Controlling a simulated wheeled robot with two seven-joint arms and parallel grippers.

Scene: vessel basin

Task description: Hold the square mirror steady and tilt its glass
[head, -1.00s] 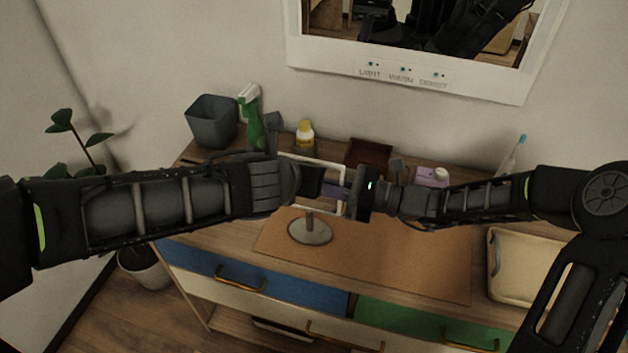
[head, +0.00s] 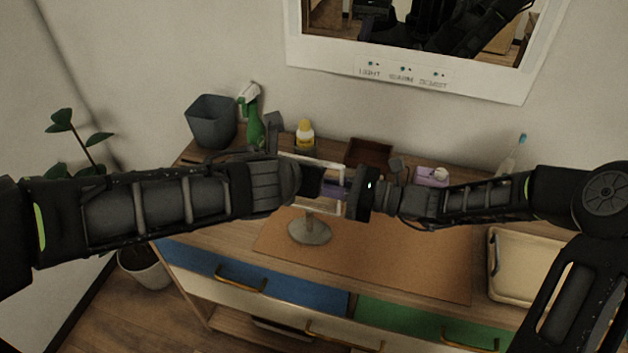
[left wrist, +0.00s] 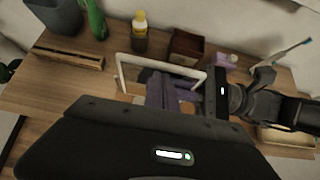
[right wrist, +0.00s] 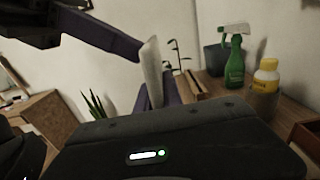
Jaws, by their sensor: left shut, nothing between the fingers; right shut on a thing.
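The square mirror (head: 313,156) has a white frame and stands on a round grey foot (head: 310,231) on the brown mat. My left gripper (head: 326,187) is in front of its glass, shut with nothing in it; the arm hides the frame's left part. My right gripper (head: 347,191) is shut on the frame's right side. In the left wrist view the frame (left wrist: 160,64) looks tilted, with the purple left fingers (left wrist: 166,92) in front of it. In the right wrist view the frame (right wrist: 151,68) shows edge-on at the right fingers. Whether the left fingers touch the glass cannot be told.
Behind the mirror stand a grey bin (head: 211,121), a green spray bottle (head: 254,122), a yellow-capped bottle (head: 305,135) and a dark red box (head: 370,152). A cream tray (head: 522,268) is at right. The brown mat (head: 400,258) is clear in front.

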